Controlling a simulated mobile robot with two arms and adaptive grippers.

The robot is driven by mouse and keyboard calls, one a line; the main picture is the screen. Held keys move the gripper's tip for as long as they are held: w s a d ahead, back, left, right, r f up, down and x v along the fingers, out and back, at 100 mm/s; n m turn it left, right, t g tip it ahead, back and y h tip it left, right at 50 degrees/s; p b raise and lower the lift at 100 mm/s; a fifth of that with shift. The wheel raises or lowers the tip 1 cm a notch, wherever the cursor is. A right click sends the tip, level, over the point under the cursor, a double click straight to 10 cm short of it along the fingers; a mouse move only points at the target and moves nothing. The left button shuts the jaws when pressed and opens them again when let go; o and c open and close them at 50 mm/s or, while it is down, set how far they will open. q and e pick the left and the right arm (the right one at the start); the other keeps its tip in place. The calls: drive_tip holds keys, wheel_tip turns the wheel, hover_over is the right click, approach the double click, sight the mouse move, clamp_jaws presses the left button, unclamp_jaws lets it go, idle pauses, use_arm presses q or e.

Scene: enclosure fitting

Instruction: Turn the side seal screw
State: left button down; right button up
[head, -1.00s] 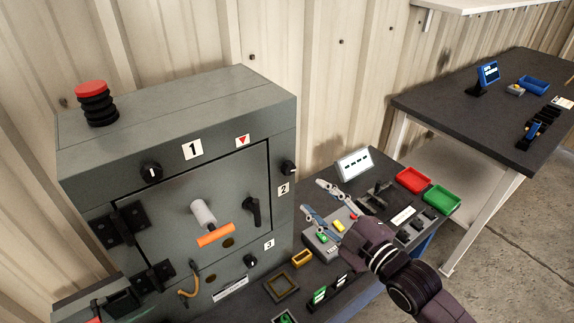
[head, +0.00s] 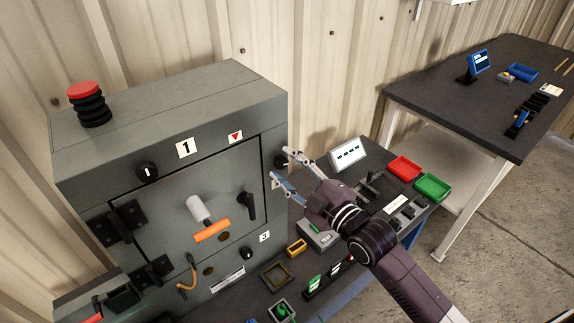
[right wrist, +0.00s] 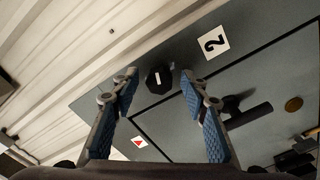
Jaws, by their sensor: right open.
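The grey enclosure (head: 75,160) stands at the left with its door shut. A black slotted screw knob, the one at label 2 on its right side (head: 280,161), also shows in the right wrist view (right wrist: 158,78), its pale slot line facing me. My right gripper (head: 281,165) is open beside it. In the right wrist view its blue-padded fingers (right wrist: 157,90) stand to either side of the knob, with gaps between pads and knob. In the head view a finger partly hides label 2. My left gripper is not in view.
Other black knobs sit at label 1 (head: 148,170) and label 3 (head: 246,253). A black door handle (head: 246,206) and an orange-tipped lever (head: 212,230) stick out of the door. Trays, red (head: 404,168) and green (head: 432,187), lie on the bench to the right.

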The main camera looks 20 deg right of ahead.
drive_tip(key=shift+c, duration=0.5)
clamp_jaws()
drive_tip(key=shift+m, duration=0.3)
drive_tip(key=shift+r+m+p, duration=0.1)
drive_tip(key=shift+m+p, duration=0.65)
drive_tip(key=shift+m, duration=0.15)
drive_tip(key=m+p, duration=0.1)
drive_tip(key=m, duration=0.1)
drive_tip(key=shift+m, duration=0.3)
drive_tip(key=m+p, duration=0.1)
drive_tip(key=m, duration=0.2)
drive_tip(key=shift+p, duration=0.4)
drive_tip(key=shift+a+m+p, duration=0.1)
drive_tip(key=shift+m+p, duration=0.3)
drive_tip(key=shift+m, duration=0.9)
